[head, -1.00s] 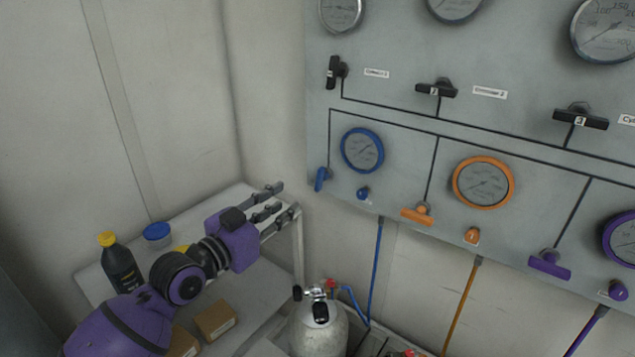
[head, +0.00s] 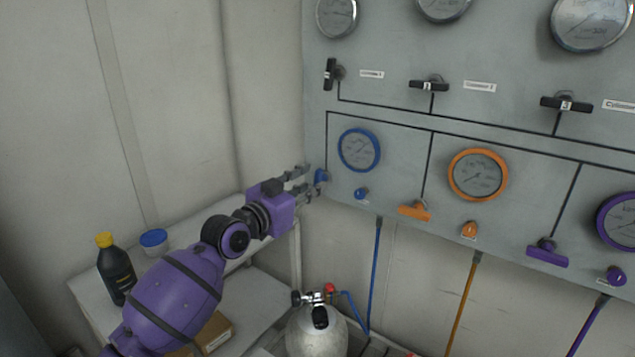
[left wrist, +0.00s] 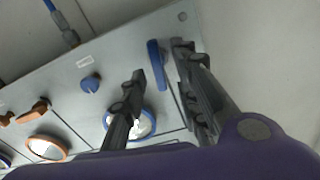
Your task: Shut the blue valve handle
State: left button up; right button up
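The blue valve handle (head: 321,177) is at the lower left edge of the grey panel, below and left of the blue-rimmed gauge (head: 359,150). In the left wrist view the handle (left wrist: 157,65) is a long blue bar seen between my spread fingers. My left gripper (head: 312,180) is open at the panel, its fingertips on either side of the handle. I cannot tell whether a finger touches it; in the wrist view the right finger is very close. My fingers partly hide the handle in the head view. My right gripper is not in view.
A small blue knob (head: 361,194) sits right of the handle. An orange handle (head: 415,211) and a purple handle (head: 547,253) are further right. A bench with a black bottle (head: 116,272) and a blue-lidded tub (head: 153,240) stands left. A gas cylinder (head: 316,333) stands below.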

aim_at(316, 181)
pick_arm(q)
jog(key=shift+x, duration=1.2)
jog(key=shift+w+d, duration=0.45)
jog(key=shift+w, duration=0.1)
grip_shut()
